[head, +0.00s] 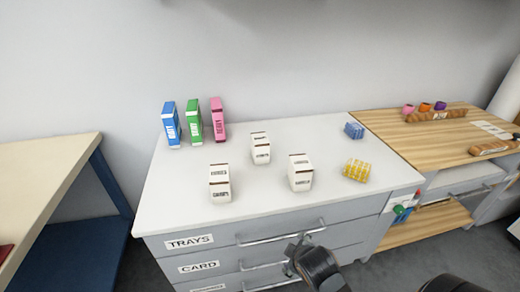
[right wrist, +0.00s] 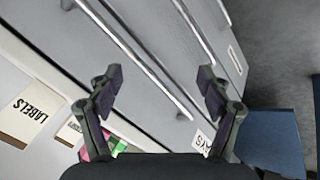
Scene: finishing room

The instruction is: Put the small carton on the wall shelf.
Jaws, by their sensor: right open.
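Three white cartons with brown stripes and print stand on the white cabinet top: one at the left (head: 220,184), one further back in the middle (head: 260,148) and one to the right (head: 300,172). I cannot tell which is the small carton. My right gripper (head: 296,247) is in front of the drawer fronts, below the cartons and apart from them. In the right wrist view it is open and empty (right wrist: 159,78), facing the drawers. The wall shelf is not in view. My left gripper is not in view.
Blue (head: 171,124), green (head: 193,121) and pink (head: 217,119) boxes stand at the back left. Small blue (head: 354,130) and yellow (head: 357,170) packs lie at the right. Drawer handles (head: 282,232) stick out in front. A wooden bench (head: 385,125) adjoins at the right.

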